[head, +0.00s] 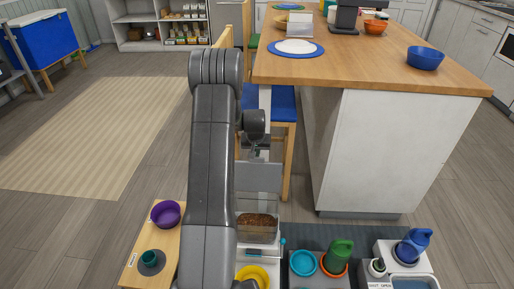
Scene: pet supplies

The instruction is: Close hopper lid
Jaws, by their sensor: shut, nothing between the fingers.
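The hopper (257,222) is a clear box with brown kibble in it, at the lower middle of the head view, just right of my arm. Its lid (262,176) seems to be the see-through grey panel that stands up behind the box, so it looks open. My gripper (257,153) points down at the end of my arm, above or near the upper edge of the lid. It is shut and empty. The fingertips are small and dim here, and I cannot tell whether they touch the lid. My arm hides what lies left of the hopper.
A yellow bowl (253,277) is in front of the hopper. A teal bowl (303,263), a green pitcher (341,252) and a blue jug (413,245) stand to its right. A wooden board (137,262) with a purple bowl (165,213) lies left. A chair (284,105) and island (375,150) stand behind.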

